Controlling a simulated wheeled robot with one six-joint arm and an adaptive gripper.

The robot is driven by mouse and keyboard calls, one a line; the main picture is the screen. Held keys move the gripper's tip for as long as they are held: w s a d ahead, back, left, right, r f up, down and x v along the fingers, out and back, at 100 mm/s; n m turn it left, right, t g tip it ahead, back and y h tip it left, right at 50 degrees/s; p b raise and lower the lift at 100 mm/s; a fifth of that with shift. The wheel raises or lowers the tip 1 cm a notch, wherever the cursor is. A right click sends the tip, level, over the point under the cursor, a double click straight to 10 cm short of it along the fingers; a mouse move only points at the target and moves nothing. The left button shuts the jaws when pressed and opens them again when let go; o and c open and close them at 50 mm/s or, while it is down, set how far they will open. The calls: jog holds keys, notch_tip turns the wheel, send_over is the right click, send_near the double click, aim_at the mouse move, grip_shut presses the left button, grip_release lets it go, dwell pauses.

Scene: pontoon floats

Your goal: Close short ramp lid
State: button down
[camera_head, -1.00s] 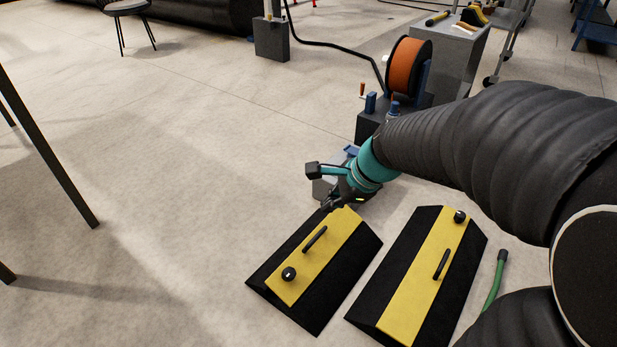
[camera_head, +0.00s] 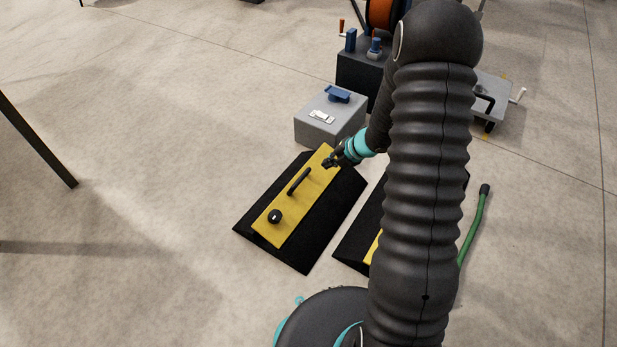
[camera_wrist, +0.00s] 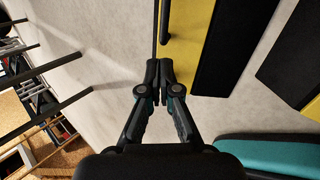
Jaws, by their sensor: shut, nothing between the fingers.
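Two black ramps with yellow lids lie side by side on the floor. The left one (camera_head: 327,222) looks the shorter. Its yellow lid (camera_head: 292,207) carries a black bar handle (camera_head: 299,181) and a round black knob (camera_head: 274,216). The lid looks flat along the ramp; whether it is fully seated I cannot tell. My gripper (camera_head: 329,162) is at the lid's far end, fingers together and empty. In the wrist view my gripper (camera_wrist: 160,70) points at the yellow lid (camera_wrist: 190,35), close to its edge; contact is unclear. My arm hides most of the right ramp (camera_head: 350,243).
A grey box (camera_head: 322,125) with a blue piece on top stands just beyond the left ramp. Behind it is a dark block (camera_head: 362,76) with an orange reel (camera_head: 380,14).

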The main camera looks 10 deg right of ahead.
jog(key=f+m, duration=0.1)
jog(key=f, duration=0.1)
jog(key=b, duration=0.4)
send_near(303, 178)
jog(key=x, duration=0.6)
jog(key=shift+s+a+f, duration=0.1)
jog(key=shift+a+f, duration=0.05)
jog(key=shift+f, duration=0.05)
jog(key=shift+r+p, duration=0.15)
jog(key=shift+p, duration=0.4)
